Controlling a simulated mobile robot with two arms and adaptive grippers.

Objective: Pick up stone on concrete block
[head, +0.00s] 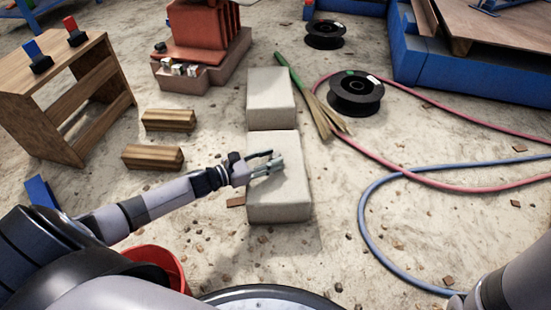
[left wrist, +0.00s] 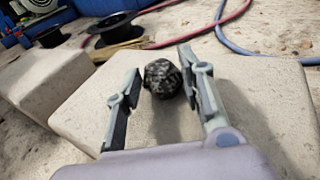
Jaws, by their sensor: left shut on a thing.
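A dark, speckled, roundish stone (left wrist: 162,78) shows between the fingers of my left gripper in the left wrist view, over the top of the pale concrete block (left wrist: 80,103). My left gripper (head: 273,161) is shut on the stone. In the head view it reaches in from the left, low over the nearer concrete block (head: 278,203), and the stone is hidden or too small to make out. I cannot tell whether the stone still touches the block. My right gripper is not in view.
A second concrete block (head: 271,98) lies just behind. Black spools (head: 356,93), a red hose (head: 440,183) and a blue hose (head: 366,215) lie to the right. Wooden blocks (head: 152,157) and a wooden stand (head: 40,110) are left. A red-brown machine (head: 203,28) stands behind.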

